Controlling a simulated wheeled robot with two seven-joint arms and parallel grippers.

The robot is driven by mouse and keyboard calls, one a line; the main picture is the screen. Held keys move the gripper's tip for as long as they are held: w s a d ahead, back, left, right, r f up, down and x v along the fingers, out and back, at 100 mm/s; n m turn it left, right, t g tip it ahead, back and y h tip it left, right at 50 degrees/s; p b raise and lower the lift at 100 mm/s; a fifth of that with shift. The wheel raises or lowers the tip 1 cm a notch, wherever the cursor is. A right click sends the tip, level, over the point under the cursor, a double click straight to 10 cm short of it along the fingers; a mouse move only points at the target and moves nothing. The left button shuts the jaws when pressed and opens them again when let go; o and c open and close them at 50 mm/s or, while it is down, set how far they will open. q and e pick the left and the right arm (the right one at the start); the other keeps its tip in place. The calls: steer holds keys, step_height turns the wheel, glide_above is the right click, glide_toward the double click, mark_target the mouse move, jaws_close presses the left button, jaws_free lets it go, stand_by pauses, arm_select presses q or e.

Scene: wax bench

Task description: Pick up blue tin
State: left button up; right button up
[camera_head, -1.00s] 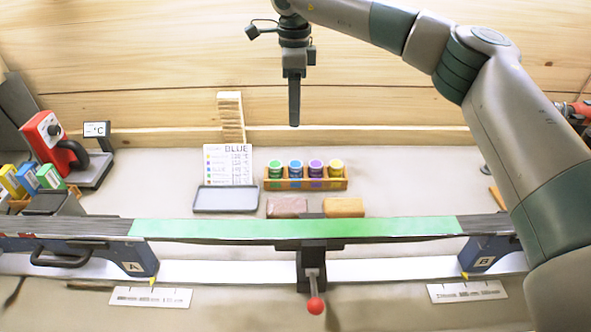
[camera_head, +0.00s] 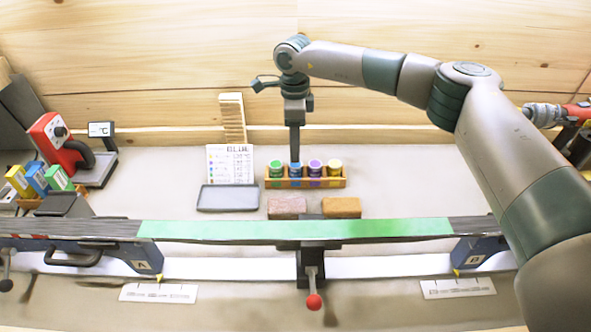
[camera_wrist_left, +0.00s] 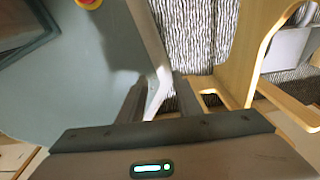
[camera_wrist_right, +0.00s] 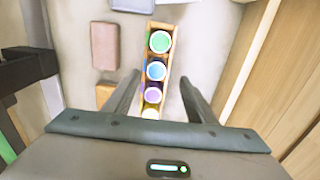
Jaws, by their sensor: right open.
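The blue tin (camera_head: 295,174) stands upright in a small wooden rack (camera_head: 335,184) at the back middle of the bench, between a green tin (camera_head: 276,168) and a purple tin (camera_head: 315,167). A yellow tin (camera_head: 335,167) is at the right end. My right gripper (camera_head: 295,158) is open and points down just above the blue tin. In the right wrist view the blue tin (camera_wrist_right: 155,71) lies between the spread fingers, and nothing is gripped. My left gripper (camera_wrist_left: 160,78) shows only in its wrist view, open and empty.
A chart card (camera_head: 230,163) and a grey tray (camera_head: 228,198) are left of the rack. A brown block (camera_head: 287,208) and an orange block (camera_head: 341,207) lie in front of it. A ski with a green base (camera_head: 230,229) spans the bench front.

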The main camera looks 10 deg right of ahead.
mark_target(296, 170)
steer(key=shift+s+f+p, duration=0.25)
steer(key=shift+f+p, duration=0.65)
steer(key=shift+p, duration=0.2)
step_height(296, 170, down, 2)
steer(key=shift+s+d+f+p, duration=0.1)
steer(key=shift+p, duration=0.45)
steer(key=shift+f, duration=0.6)
steer(key=c, duration=1.1)
